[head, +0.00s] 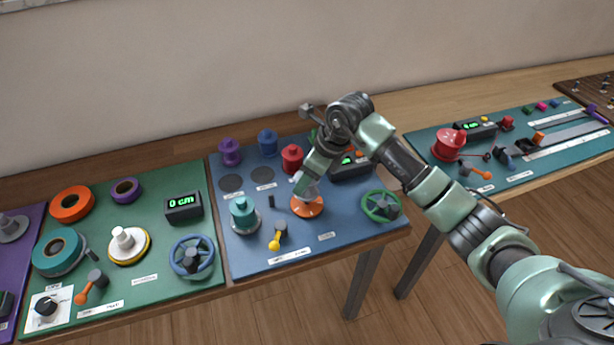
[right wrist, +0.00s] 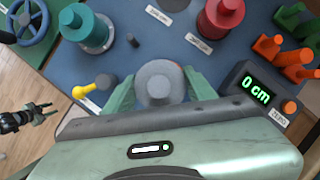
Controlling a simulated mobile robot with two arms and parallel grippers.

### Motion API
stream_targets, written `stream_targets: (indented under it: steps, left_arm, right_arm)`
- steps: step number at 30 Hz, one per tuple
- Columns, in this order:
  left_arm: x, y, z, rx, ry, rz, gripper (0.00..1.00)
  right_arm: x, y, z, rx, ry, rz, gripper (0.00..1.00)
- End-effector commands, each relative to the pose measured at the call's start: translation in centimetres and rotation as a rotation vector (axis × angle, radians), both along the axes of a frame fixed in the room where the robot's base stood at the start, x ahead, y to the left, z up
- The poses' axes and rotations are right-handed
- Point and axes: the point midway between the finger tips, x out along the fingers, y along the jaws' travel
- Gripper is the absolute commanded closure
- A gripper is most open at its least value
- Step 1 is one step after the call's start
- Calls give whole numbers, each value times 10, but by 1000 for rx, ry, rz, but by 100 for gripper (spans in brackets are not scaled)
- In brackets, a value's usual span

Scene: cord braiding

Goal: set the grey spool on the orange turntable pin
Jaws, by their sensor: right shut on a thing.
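My right gripper (head: 307,190) reaches down over the orange turntable (head: 307,208) on the blue board. In the right wrist view its two pale green fingers (right wrist: 160,88) are closed on either side of the grey spool (right wrist: 160,80). The spool also shows partly in the head view (head: 311,191), directly above the orange disc. The spool looks upright. The spool and gripper hide the turntable pin, so I cannot tell whether the spool is around it or just above it.
A teal spool (head: 243,212) stands left of the turntable, with a yellow-knobbed crank (head: 276,240) in front. A red spool (head: 292,158) stands behind, a green handwheel (head: 381,205) to the right. A display (right wrist: 255,87) reading 0 cm stands close to the gripper.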

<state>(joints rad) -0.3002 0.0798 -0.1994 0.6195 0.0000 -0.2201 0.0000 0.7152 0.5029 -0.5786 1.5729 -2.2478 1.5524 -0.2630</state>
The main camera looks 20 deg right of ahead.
Motion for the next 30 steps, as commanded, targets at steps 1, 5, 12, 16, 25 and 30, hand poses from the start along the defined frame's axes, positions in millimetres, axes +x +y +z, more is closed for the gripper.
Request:
stream_targets:
  steps: [1,5,12,16,25,30]
  left_arm:
    - [0,0,0,0,0,0,64]
    - [0,0,-3,1,0,1,64]
    - [0,0,-13,1,-1,1,64]
    - [1,0,-18,1,-1,1,64]
    - [1,0,-19,0,-1,0,64]
    - [1,0,-20,0,-1,-1,64]
  right_arm:
    - [0,0,0,0,0,0,80]
    - [0,0,-3,0,0,0,80]
    - [0,0,-15,0,-1,0,80]
    - [0,1,-21,0,-1,0,80]
    - [0,1,-23,0,-1,0,80]
    - [0,0,-24,1,-1,0,80]
